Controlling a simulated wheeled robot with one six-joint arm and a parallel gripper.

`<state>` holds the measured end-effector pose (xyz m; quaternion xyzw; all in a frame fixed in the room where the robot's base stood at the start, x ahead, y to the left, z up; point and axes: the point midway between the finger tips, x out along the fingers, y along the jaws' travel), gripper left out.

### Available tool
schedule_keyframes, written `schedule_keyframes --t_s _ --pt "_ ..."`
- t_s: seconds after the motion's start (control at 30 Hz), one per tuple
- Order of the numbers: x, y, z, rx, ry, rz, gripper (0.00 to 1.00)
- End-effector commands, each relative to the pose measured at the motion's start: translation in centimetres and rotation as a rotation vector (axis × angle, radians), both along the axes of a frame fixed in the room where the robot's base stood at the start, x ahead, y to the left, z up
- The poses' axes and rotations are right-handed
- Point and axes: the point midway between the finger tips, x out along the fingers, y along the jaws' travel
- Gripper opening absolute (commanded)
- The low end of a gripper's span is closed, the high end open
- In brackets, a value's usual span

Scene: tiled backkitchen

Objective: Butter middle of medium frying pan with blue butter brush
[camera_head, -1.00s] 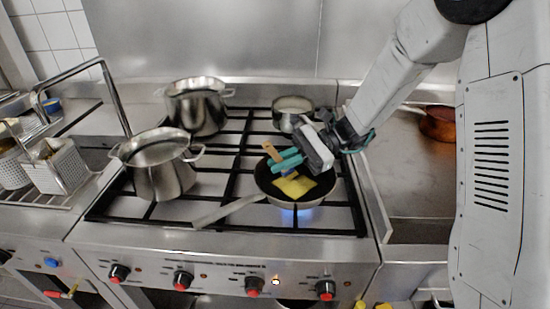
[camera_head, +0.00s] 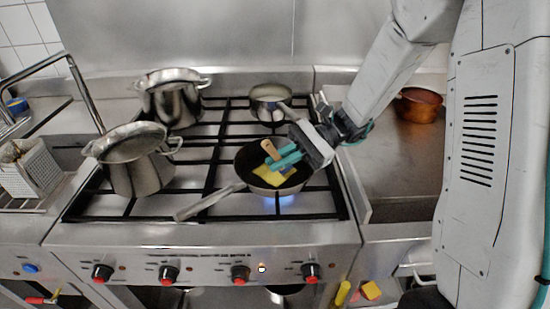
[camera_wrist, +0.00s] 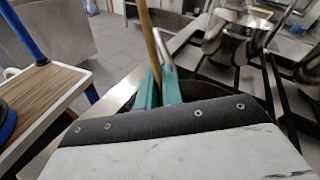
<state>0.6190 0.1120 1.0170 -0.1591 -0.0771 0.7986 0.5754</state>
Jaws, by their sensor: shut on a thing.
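The frying pan (camera_head: 249,161) is dark inside and sits on the front right burner, its metal handle (camera_head: 208,203) pointing to the front left. A yellow patch (camera_head: 274,174) lies on the pan's middle. My gripper (camera_head: 274,165), with teal fingers, is over the pan, shut on the butter brush. The brush's wooden handle (camera_head: 268,148) sticks up from the fingers. It also rises between the teal fingers (camera_wrist: 158,92) in the wrist view (camera_wrist: 150,40). The brush head is hidden behind the fingers, so I cannot tell whether it touches the yellow patch.
A blue flame (camera_head: 287,201) glows under the pan. A small saucepan (camera_head: 268,101) stands behind it. Two pots stand at left, one behind (camera_head: 172,105) and one in front (camera_head: 140,175). A copper pot (camera_head: 420,107) stands on the right counter, which is otherwise mostly clear.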

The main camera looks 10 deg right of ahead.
Motion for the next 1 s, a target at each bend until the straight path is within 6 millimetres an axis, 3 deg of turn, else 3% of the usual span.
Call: schedule_keyframes --t_s 0.17,1.0 --pt "0.5 -0.6 0.0 -0.001 0.000 -0.001 0.00" --pt "4.9 2.5 -0.1 0.000 0.000 0.001 0.00"
